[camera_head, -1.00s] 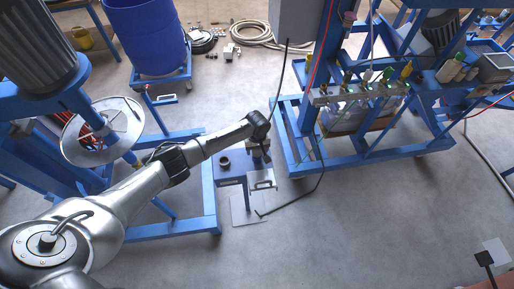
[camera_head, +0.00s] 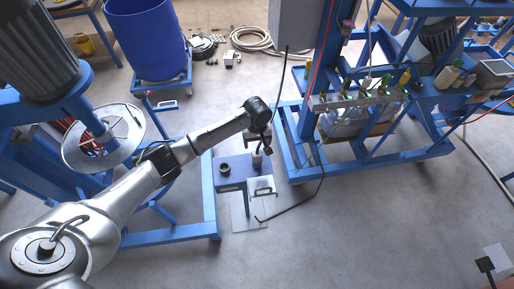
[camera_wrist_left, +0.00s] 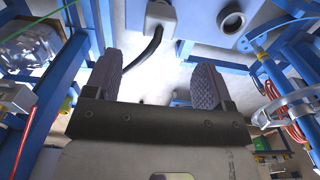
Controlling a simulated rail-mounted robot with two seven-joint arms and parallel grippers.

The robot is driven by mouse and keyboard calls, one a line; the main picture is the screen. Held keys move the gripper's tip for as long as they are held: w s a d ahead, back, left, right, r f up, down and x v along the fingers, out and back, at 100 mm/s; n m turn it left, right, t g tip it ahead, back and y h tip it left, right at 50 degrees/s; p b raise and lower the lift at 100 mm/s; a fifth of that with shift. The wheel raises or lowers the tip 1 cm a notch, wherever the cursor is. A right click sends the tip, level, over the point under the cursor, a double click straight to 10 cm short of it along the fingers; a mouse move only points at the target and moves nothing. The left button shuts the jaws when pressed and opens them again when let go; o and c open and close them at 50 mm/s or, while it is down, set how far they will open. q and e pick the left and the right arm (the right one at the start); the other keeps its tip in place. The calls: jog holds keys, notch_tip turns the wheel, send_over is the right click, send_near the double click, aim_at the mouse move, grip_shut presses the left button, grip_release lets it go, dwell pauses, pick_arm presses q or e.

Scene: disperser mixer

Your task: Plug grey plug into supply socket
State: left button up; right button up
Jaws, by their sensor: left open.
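My left gripper (camera_head: 262,150) is above the back edge of a small blue stand (camera_head: 232,183) in the head view. In the left wrist view its two ridged fingers (camera_wrist_left: 158,82) are apart with nothing held between them. A grey block-shaped fitting (camera_wrist_left: 160,14) with a black cable (camera_wrist_left: 148,50) shows beyond the fingers, beside the blue stand top (camera_wrist_left: 205,12). I cannot tell whether this fitting is the grey plug or the supply socket. My right gripper is not in view.
A blue frame with bottles (camera_head: 375,160) stands to the right. A mixer with a round metal dish (camera_head: 104,137) stands at left. A blue drum (camera_head: 148,40) and coiled hose (camera_head: 255,40) are behind. Black cable (camera_head: 298,205) lies on the floor.

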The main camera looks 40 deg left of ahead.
pick_arm(q)
jog(key=shift+r, duration=1.9)
